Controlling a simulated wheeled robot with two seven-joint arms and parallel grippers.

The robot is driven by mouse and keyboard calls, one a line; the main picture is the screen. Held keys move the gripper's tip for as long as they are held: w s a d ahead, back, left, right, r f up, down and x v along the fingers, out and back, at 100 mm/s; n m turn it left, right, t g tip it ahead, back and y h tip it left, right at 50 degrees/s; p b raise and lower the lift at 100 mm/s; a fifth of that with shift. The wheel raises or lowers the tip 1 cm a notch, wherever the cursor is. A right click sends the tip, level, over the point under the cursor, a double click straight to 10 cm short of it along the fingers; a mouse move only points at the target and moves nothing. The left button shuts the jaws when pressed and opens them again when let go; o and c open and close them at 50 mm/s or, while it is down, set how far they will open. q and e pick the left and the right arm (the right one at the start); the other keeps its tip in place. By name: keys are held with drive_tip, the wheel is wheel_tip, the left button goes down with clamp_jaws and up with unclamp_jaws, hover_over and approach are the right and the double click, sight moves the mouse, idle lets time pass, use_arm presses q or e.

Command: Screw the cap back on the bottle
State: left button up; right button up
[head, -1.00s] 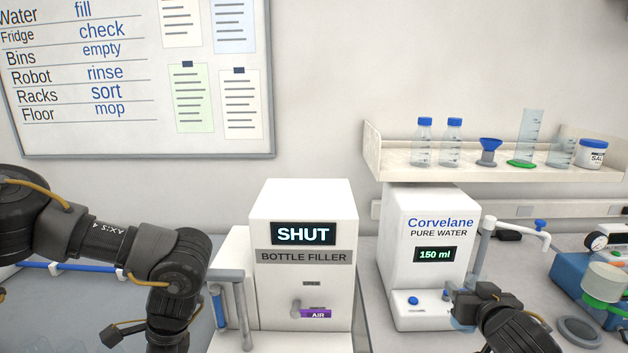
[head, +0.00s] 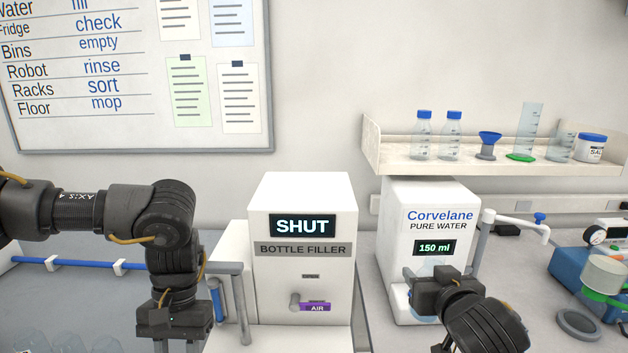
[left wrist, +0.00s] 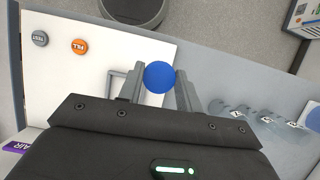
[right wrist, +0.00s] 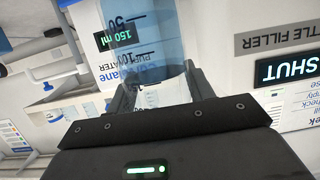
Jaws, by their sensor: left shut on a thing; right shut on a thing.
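The blue cap (left wrist: 160,77) is round and sits between the fingers of my left gripper (left wrist: 156,90) in the left wrist view. My left gripper is shut on it. In the head view that gripper (head: 178,344) points down at the bottom edge, its fingertips cut off. My right gripper (right wrist: 156,88) is shut on a clear, graduated bottle (right wrist: 150,30) with bluish water in the right wrist view. In the head view my right gripper (head: 428,280) is in front of the water dispenser, hiding most of the bottle. The bottle's mouth cannot be made out.
The bottle filler (head: 303,210) reads SHUT and stands between my arms. The water dispenser (head: 432,200) reads 150 ml. Several clear glass vessels (head: 75,342) stand at the lower left. A shelf (head: 400,160) holds capped bottles and other labware. Grey counter lies left of the filler.

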drive_tip(key=s+a+f+n+g+y, duration=0.1)
drive_tip(key=s+a+f+n+y, duration=0.1)
drive_tip(key=a, duration=0.5)
drive_tip(key=s+a+f+n+g+y, duration=0.1)
drive_tip(key=s+a+f+n+y, duration=0.2)
drive_tip(key=a, duration=0.4)
drive_tip(key=s+a+f+n+g+y, duration=0.1)
drive_tip(key=s+a+f+n+y, duration=0.2)
drive_tip(key=a, duration=0.5)
drive_tip(key=shift+s+f+y, duration=0.3)
drive_tip(key=shift+f+y, duration=0.4)
drive_tip(key=shift+f, duration=0.65)
